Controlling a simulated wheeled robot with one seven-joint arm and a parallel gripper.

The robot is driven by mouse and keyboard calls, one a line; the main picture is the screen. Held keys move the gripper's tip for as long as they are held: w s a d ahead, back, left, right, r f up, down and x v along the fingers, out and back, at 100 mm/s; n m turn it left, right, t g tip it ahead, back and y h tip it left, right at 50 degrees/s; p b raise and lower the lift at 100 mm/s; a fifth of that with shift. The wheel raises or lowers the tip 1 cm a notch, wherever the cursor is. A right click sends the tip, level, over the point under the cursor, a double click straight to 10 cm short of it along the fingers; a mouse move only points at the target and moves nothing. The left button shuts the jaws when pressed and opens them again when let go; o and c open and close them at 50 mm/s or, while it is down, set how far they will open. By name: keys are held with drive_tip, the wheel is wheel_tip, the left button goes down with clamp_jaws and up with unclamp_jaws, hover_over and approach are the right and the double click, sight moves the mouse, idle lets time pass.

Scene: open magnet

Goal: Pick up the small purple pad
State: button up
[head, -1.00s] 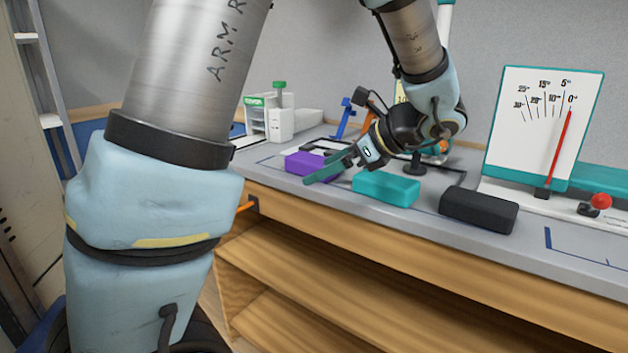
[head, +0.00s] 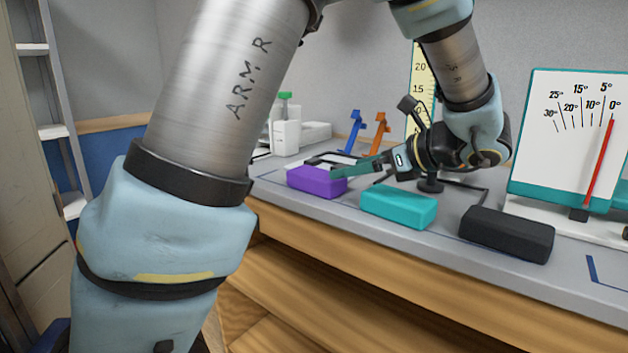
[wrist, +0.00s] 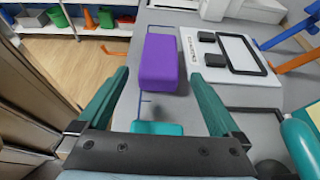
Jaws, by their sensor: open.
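The small purple pad (head: 315,181) lies on the grey bench top near its front edge, left of the teal pad (head: 398,206). In the wrist view the purple pad (wrist: 159,63) is ahead of my gripper, in line with the gap between the fingers. My gripper (head: 345,171) is open and empty, with its teal fingers at the right side of the purple pad in the head view. In the wrist view both fingers of my gripper (wrist: 160,85) are spread apart. The pad appears just beyond the fingertips; I cannot tell the exact gap.
A black pad (head: 506,233) lies right of the teal one. A white panel with a black frame (wrist: 232,57) lies beside the purple pad. Blue (head: 355,130) and orange (head: 379,132) stands are behind. A dial board (head: 565,140) stands right. Open floor (wrist: 100,65) lies beyond the bench edge.

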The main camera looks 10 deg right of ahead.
sight(320, 173)
drive_tip(key=x, duration=1)
drive_tip(key=shift+w+a+r, duration=0.1)
drive_tip(key=shift+w+a, duration=0.15)
drive_tip(key=shift+w, duration=0.05)
drive_tip(key=c, duration=1.2)
